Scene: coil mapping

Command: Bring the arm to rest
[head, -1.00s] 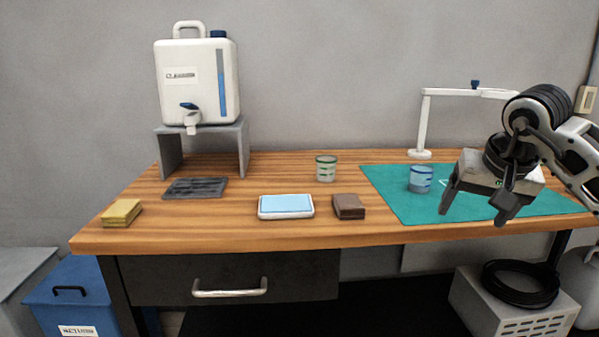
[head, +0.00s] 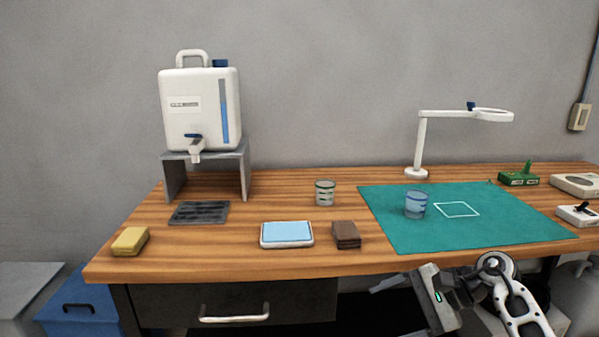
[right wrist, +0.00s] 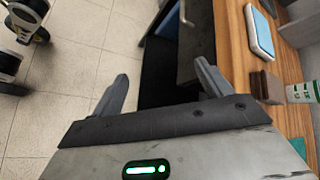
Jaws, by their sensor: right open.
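My right gripper (head: 390,309) is low in front of the table's front edge, at the lower right of the head view. Its jaws point to the left and are apart with nothing between them. The right wrist view shows the two spread fingers (right wrist: 162,76) over the floor and the dark space beside the table. My left gripper is in neither view.
The wooden table (head: 200,258) has a teal mat (head: 480,235) with a blue-banded glass (head: 416,206), and a green-banded glass (head: 325,194) left of it. A drawer handle (head: 234,314) sticks out in front. Tiled floor (right wrist: 75,50) is open beside the gripper.

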